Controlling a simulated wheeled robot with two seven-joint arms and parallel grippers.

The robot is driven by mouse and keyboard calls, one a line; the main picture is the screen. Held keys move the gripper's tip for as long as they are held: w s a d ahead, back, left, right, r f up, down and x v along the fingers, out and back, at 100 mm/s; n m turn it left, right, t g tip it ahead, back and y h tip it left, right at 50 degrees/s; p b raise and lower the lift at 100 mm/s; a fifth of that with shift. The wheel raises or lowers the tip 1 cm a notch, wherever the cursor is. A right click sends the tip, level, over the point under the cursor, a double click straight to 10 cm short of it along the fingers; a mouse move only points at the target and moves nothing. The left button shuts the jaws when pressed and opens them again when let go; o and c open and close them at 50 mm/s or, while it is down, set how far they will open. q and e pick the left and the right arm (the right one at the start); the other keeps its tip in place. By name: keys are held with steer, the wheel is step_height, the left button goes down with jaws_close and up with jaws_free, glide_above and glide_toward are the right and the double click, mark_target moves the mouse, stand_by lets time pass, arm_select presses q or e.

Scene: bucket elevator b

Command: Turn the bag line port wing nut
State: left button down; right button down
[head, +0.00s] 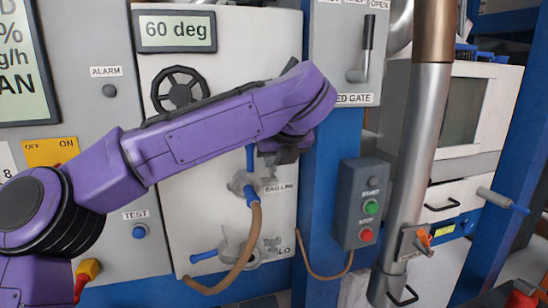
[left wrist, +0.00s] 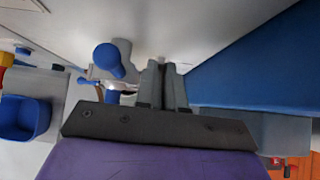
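The bag line port (head: 240,183) is a grey metal fitting with a blue lever and a brown hose, on the white panel by the BAG LINE label. I cannot make out its wing nut clearly in the head view. My left gripper (head: 280,157) is just right of and above the port, partly hidden by my purple wrist. In the left wrist view the fingers (left wrist: 163,75) are close together and look shut, with nothing clearly between them. A metal fitting (left wrist: 122,87) and a blue round-ended handle (left wrist: 108,58) are just left of the fingertips. My right gripper is out of view.
A blue post (head: 322,200) with a grey start/stop box (head: 360,205) stands right of the port. A lower valve (head: 235,250) with a blue handle sits below. A black handwheel (head: 179,88) is above. A metal pipe (head: 420,150) runs further right.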

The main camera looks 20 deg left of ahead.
arm_select(q)
steer(key=shift+f+n+y, duration=0.1)
steer(key=shift+n+y, duration=0.2)
steer(key=n+g+y+p, duration=0.1)
steer(key=n+p, duration=0.1)
steer(key=n+g+y+p, duration=0.1)
steer(key=n+g+p, duration=0.1)
steer(key=n+g+y+p, duration=0.1)
steer(key=n+p, duration=0.1)
steer(key=shift+w+d+f+n+g, duration=0.15)
steer(key=shift+w+d+n+g, duration=0.15)
steer(key=shift+n, duration=0.1)
steer(key=shift+s+f, duration=0.1)
stand_by(0.4)
steer(key=c, duration=1.2)
jaws_free()
steer(key=shift+c, duration=0.2)
